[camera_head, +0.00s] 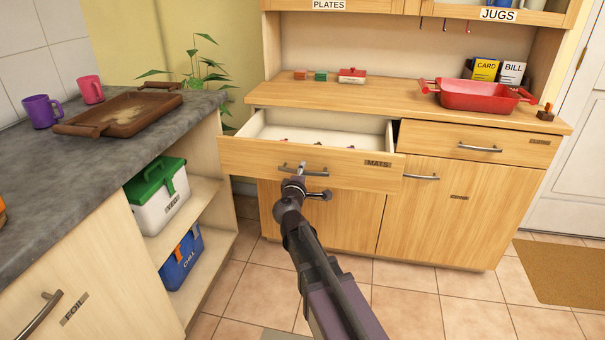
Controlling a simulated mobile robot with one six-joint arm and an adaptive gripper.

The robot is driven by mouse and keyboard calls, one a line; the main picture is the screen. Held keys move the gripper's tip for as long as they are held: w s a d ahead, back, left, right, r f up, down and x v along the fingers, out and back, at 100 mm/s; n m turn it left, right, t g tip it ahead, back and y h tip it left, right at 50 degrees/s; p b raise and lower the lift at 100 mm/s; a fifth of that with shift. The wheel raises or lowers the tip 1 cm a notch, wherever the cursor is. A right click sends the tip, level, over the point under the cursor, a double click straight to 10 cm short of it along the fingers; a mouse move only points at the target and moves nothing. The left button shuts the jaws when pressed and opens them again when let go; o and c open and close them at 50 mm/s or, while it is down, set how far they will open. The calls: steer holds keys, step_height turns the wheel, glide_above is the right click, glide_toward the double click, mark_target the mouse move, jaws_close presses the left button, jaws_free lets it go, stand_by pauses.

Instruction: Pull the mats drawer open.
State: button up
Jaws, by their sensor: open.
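The mats drawer (237,152) is a pale wooden drawer with a "MATS" label, in the left part of the wooden dresser. It stands pulled out, and its white inside shows with a few small reddish items in it. Its metal bar handle (316,173) is on the front.
A closed drawer (520,140) is to the right, above a cupboard door (450,215). A red roasting dish (478,98) stands on the dresser top. A grey counter (60,190) with a brown tray (105,127) is at left. Tiled floor lies clear before the dresser.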

steer(key=shift+s, duration=0.15)
steer(key=v, duration=1.1)
steer(key=shift+s, duration=0.35)
steer(key=shift+a, duration=0.15)
steer(key=s+d+f+m+g+h, duration=0.2)
steer(key=s+d+f+m+g, duration=0.2)
steer(key=d+f+m+g, duration=0.75)
steer(key=s+d+f+m+g+y, duration=0.1)
steer(key=s+f+m+g+y, duration=0.2)
steer(key=s+f+g+y, duration=0.6)
step_height(320, 180, up, 35)
steer(key=s+t+h+p, duration=0.1)
steer(key=s+t+p, duration=0.1)
steer(key=p, duration=3.1)
steer(key=shift+t, duration=0.65)
